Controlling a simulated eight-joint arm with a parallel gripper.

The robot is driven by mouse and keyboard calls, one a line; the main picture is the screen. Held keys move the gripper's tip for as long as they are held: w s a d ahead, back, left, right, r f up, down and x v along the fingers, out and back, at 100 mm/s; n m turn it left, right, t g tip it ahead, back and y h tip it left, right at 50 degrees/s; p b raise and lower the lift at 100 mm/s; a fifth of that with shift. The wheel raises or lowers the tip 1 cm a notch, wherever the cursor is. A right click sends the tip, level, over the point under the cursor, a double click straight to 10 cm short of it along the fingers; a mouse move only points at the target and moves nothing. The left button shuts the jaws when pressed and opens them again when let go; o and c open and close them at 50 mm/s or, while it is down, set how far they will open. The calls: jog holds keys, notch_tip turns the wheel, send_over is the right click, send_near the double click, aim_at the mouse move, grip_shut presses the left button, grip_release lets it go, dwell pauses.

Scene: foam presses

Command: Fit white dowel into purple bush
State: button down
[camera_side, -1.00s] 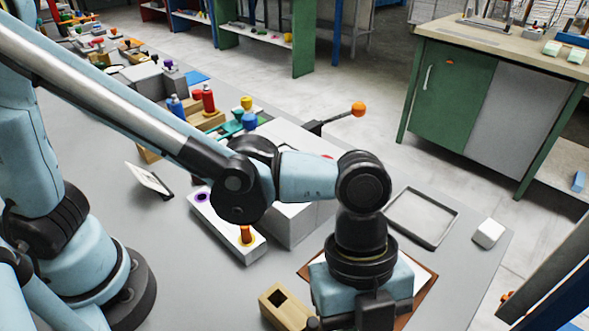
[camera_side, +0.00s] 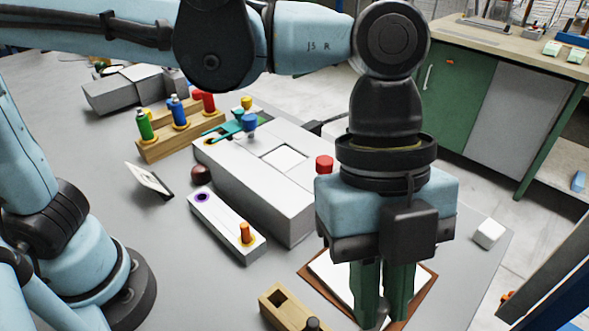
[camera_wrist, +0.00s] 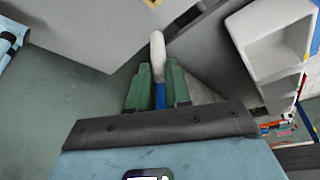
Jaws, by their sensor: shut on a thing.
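My gripper (camera_side: 382,293) has green fingers and is raised above the front right of the bench in the side view. In the wrist view my gripper (camera_wrist: 158,88) is shut on the white dowel (camera_wrist: 158,55), which has a blue section between the fingers and a white rounded end pointing away. The dowel is mostly hidden by the fingers in the side view. The purple bush (camera_side: 202,197) is a ring at the far left end of a white block (camera_side: 225,226). The gripper is well to the right of the bush and apart from it.
An orange peg (camera_side: 246,233) stands in the same block. A large grey-white press body (camera_side: 255,190) with a red knob (camera_side: 324,164) lies between block and gripper. A wooden rack (camera_side: 165,148) holds coloured bottles. A wooden block with a hole (camera_side: 284,303) is at the front.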

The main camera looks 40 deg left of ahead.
jog(key=w+a+r+n+t, duration=0.15)
jog(key=w+a+n, duration=0.5)
jog(key=a, duration=0.65)
jog(key=n+t+y, duration=0.1)
jog(key=n+t, duration=0.4)
jog(key=n, duration=0.7)
send_over(210, 196)
jog(key=s+a, duration=0.1)
jog(key=s, duration=0.1)
notch_tip(210, 196, down, 8)
jog(key=shift+m, duration=0.25)
jog(key=shift+a+f, duration=0.1)
jog(key=shift+f, duration=4.1)
jog(key=shift+f, duration=0.15)
jog(key=c, duration=1.1)
grip_release()
jog(key=shift+o, duration=0.2)
